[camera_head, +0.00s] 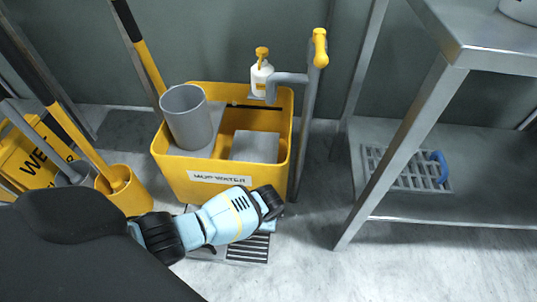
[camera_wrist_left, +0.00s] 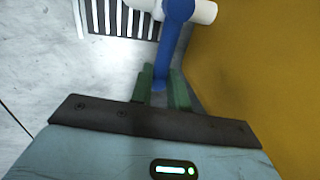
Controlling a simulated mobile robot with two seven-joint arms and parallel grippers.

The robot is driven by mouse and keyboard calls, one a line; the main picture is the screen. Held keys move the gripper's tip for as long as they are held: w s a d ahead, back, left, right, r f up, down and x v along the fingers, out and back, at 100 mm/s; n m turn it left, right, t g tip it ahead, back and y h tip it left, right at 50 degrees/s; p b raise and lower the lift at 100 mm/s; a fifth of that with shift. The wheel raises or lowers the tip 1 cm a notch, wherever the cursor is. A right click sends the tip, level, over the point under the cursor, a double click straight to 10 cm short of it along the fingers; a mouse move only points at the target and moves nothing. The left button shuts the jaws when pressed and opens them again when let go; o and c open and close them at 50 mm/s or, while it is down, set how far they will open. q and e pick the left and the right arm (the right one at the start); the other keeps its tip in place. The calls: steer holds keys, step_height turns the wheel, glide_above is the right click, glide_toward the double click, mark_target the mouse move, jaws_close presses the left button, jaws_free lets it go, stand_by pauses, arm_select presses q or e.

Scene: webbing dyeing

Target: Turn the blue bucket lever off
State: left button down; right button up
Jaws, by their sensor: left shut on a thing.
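The yellow mop-water bucket (camera_head: 207,181) stands on the floor in the head view. Its yellow side wall also fills the right of the left wrist view (camera_wrist_left: 265,75). A blue lever (camera_wrist_left: 175,38) with a white crosspiece (camera_wrist_left: 202,12) shows at the top of the left wrist view, beside that wall. My left gripper (camera_wrist_left: 161,76) is shut on the blue lever, with its green fingers on either side of the shaft. In the head view my left arm reaches low in front of the bucket and hides the fingers and the lever. My right gripper is in neither view.
A floor grate (camera_head: 246,250) lies below my arm. A grey cup (camera_head: 187,115) and a white bottle (camera_head: 261,77) are on the bucket. A metal shelf table (camera_head: 490,195) stands at right. A yellow holder (camera_head: 128,193) with a long handle is at left.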

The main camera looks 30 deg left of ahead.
arm_select(q)
steer(key=shift+w+a+n, duration=0.1)
steer(key=shift+a+n, duration=0.05)
steer(key=shift+n, duration=0.15)
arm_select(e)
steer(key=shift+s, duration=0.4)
arm_select(q)
steer(key=c, duration=1.3)
jaws_free()
steer(key=shift+c, duration=0.2)
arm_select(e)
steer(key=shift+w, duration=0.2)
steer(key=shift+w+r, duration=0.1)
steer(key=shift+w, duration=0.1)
